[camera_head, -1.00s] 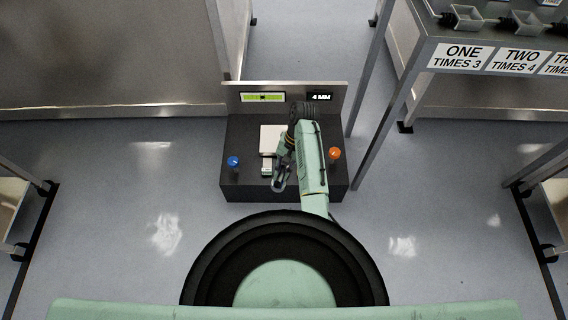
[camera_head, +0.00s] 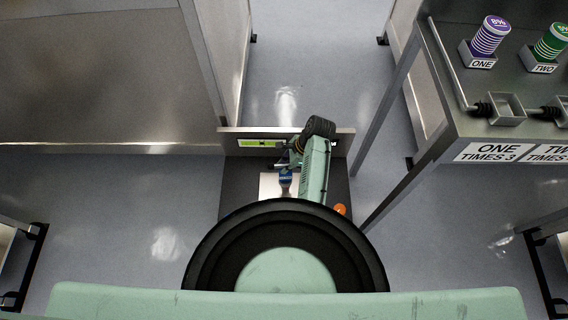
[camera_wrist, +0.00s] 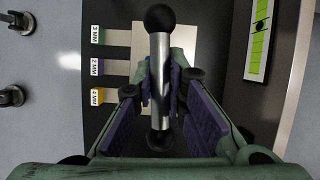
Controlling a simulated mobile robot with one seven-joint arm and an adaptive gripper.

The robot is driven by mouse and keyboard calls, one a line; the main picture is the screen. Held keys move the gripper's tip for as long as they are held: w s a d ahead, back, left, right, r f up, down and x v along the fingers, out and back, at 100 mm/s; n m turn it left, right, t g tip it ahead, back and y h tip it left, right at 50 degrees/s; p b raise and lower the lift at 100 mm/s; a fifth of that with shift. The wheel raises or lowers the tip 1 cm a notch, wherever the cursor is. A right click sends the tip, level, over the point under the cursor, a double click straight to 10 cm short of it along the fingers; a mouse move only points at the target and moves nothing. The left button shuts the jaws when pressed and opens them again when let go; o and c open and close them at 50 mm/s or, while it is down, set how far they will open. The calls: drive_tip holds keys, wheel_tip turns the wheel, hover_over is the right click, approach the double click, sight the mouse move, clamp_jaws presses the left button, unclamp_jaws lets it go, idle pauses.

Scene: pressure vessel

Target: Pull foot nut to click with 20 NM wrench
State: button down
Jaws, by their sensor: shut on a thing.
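In the wrist view, my gripper (camera_wrist: 162,88) has its purple-padded fingers closed on a silver bar (camera_wrist: 160,85) with a dark ball at each end. The bar runs up and down the picture between the pads. I cannot tell whether it is the 20 NM wrench. In the head view, my gripper (camera_head: 286,180) is over the pale plate (camera_head: 267,187) on the dark block (camera_head: 234,185). I cannot make out the foot nut in either view.
The dark block has a green display (camera_head: 256,143) on its back panel and an orange knob (camera_head: 340,209). Small labelled tabs (camera_wrist: 97,67) show beside the plate. A bench (camera_head: 470,130) with canisters and black-gripped rods stands at right. Clear floor (camera_head: 100,210) lies left.

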drive_tip(key=shift+w+d+r+m, duration=0.1)
drive_tip(key=shift+w+m, duration=0.2)
drive_tip(key=shift+w, duration=0.15)
